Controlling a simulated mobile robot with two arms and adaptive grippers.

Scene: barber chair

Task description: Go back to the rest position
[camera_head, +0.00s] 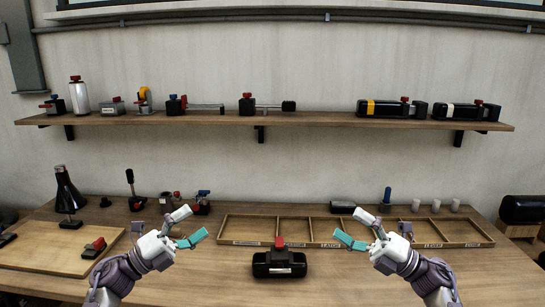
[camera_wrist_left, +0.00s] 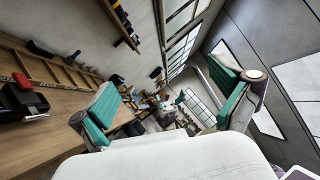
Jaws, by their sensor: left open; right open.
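My left gripper (camera_head: 186,227) is open and empty, raised over the left part of the wooden bench (camera_head: 205,290). Its teal-padded fingers stand wide apart in the left wrist view (camera_wrist_left: 170,108), with nothing between them. My right gripper (camera_head: 361,227) is open and empty, raised in front of the right part of the compartment tray (camera_head: 488,240). Its fingers point inward, toward the left gripper. A black device with a red knob (camera_head: 279,262) sits on the bench between the two grippers, apart from both.
A wooden board (camera_head: 45,260) holding a red-topped part lies at the left. Small fixtures and a black cone lamp (camera_head: 67,193) stand behind it. White cups (camera_head: 436,206) and a blue-handled tool stand behind the tray. A wall shelf (camera_head: 320,119) holds several devices. The front middle bench is clear around the black device.

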